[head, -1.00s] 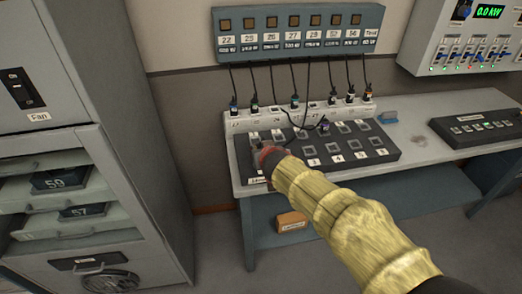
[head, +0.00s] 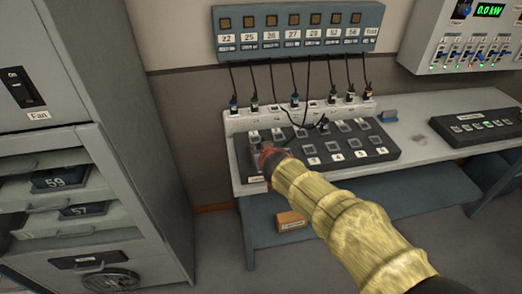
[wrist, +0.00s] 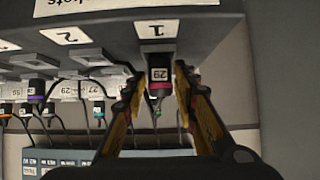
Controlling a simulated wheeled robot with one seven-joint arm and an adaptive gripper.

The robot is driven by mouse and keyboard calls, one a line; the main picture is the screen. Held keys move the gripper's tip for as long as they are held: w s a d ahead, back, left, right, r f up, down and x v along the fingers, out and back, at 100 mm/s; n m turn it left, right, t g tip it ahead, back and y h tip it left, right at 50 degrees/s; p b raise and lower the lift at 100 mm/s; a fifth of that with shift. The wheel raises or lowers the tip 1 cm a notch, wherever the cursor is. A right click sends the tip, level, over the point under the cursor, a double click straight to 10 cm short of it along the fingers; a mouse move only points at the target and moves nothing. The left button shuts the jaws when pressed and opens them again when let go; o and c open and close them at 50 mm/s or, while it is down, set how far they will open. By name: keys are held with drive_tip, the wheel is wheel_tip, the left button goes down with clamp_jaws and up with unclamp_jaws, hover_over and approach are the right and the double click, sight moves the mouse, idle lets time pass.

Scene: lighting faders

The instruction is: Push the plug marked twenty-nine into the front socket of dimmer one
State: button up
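The plug marked 29 (wrist: 159,76), dark with a white label and a pinkish ring, stands upright in the wrist view at the face under the label 1 of dimmer one (wrist: 157,30). Its cable end points toward me. How deep it sits in the front socket cannot be told, as the plug covers it. My gripper (wrist: 160,80) has one finger on each side of the plug, with narrow gaps that look clear. In the head view my gripper (head: 268,158) is at the left front of the dark dimmer block (head: 375,153), and my arm hides the plug and socket there.
A white strip (head: 238,122) with several cabled plugs runs behind the dimmer block. A cable with a dark plug end (head: 323,125) lies over the block. A blue-grey box (head: 290,42) hangs above. A control panel (head: 478,127) lies to the right on the bench (head: 420,150).

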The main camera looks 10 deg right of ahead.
drive_tip(key=o, duration=0.4)
drive_tip(key=shift+o, duration=0.2)
drive_tip(key=shift+r, duration=0.1)
